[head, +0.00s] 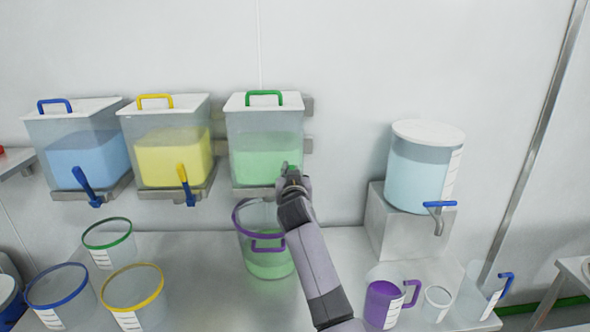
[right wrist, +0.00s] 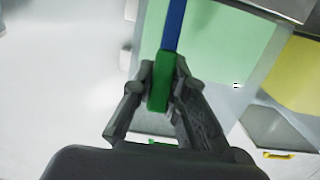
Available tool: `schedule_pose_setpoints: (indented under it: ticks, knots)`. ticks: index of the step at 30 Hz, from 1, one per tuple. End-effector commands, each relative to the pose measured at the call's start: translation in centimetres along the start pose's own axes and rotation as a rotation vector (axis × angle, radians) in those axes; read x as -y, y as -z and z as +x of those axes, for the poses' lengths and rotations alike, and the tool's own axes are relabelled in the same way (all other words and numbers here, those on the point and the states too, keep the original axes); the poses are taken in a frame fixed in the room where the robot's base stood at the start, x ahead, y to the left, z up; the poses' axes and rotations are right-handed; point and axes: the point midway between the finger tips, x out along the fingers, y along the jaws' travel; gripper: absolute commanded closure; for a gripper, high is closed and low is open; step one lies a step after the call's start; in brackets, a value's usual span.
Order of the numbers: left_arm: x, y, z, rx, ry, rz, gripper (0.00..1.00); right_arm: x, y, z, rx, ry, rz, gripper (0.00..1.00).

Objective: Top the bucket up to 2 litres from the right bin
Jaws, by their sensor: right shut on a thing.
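The right bin (head: 265,133) is clear with a white lid and a green handle, and holds pale green material. It hangs on the wall beside the yellow bin. My right gripper (head: 290,180) is at its lower front, shut on the tap lever's green grip (right wrist: 159,82); the lever's blue stem (right wrist: 174,25) shows in the right wrist view. The clear bucket with a purple rim and handle (head: 268,264) stands below this bin on the bench, with green material in its lower part. My right arm hides part of its right side. The outlet is hidden. My left gripper is out of view.
The blue bin (head: 85,135) and yellow bin (head: 165,130) hang to the left. Blue-, green- and yellow-rimmed buckets (head: 140,292) stand at the bench's left. A water drum (head: 418,180) on a block, a purple jug (head: 383,303) and clear cups are at the right.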

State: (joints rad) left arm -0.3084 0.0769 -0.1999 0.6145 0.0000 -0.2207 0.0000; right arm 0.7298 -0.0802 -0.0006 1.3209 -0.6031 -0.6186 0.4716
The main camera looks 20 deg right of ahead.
Motion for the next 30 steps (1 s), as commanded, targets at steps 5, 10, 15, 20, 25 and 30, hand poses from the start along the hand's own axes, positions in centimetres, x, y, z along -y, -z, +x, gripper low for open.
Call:
schedule_pose_setpoints:
  ticks: [5, 10, 15, 20, 25, 30]
  knots:
    - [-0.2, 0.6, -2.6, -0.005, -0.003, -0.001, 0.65, 0.0, 1.0, 1.0, 0.082, -0.001, -0.001, 1.00]
    - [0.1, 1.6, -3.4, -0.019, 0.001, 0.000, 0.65, 0.0, 0.9, 1.5, 0.124, -0.002, -0.001, 1.00]
    - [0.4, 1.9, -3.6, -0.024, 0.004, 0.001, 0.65, 0.0, 0.8, 1.7, 0.140, -0.002, -0.002, 1.00]
    - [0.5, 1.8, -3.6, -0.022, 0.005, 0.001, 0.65, 0.0, 0.7, 1.7, 0.142, -0.002, -0.002, 1.00]
    - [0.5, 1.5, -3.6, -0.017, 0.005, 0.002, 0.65, -0.1, 0.8, 1.7, 0.140, -0.002, -0.001, 1.00]
    - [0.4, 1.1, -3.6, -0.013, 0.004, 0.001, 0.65, -0.1, 0.7, 1.7, 0.140, -0.002, -0.001, 0.76]
